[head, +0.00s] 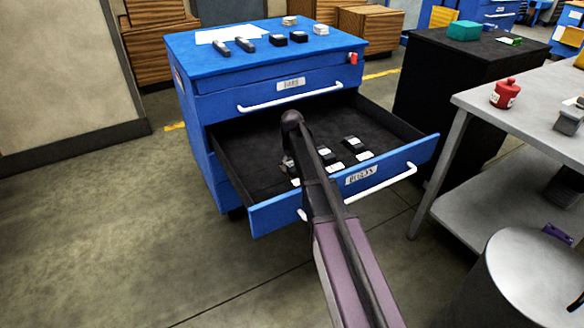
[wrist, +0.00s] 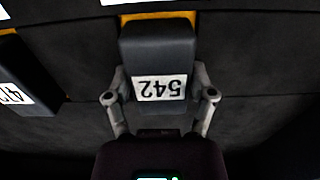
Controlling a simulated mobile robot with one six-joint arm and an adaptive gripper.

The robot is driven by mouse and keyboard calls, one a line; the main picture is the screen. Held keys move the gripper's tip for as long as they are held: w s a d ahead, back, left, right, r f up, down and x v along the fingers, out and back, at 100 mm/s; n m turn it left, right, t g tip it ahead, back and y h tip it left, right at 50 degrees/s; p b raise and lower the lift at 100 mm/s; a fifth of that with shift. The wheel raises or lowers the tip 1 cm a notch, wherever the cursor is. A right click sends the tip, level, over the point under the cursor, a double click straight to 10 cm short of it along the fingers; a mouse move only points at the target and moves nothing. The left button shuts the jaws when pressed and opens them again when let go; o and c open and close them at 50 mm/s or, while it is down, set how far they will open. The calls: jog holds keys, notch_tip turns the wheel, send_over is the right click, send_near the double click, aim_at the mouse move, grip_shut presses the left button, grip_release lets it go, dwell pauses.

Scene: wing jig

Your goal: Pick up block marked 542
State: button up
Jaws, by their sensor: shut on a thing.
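The block marked 542 (wrist: 158,50) is dark, with a white label that reads upside down in the wrist view. My gripper (wrist: 160,97) has one finger on each side of it and is shut on it. In the head view my arm reaches into the open drawer (head: 245,155) of the blue cabinet and hides most of my gripper and the block. I cannot tell whether the block touches the drawer floor.
Another labelled dark block (wrist: 25,75) lies to the left in the wrist view. Several dark blocks (head: 352,144) sit in the drawer right of my arm. The drawer's front wall and white handle (head: 380,188) stand below my arm. More blocks lie on the cabinet top (head: 270,52).

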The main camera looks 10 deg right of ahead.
aim_at(292, 164)
jog(key=shift+r, duration=0.1)
notch_tip(292, 164, up, 10)
jog(key=p, duration=1)
dwell(0.9)
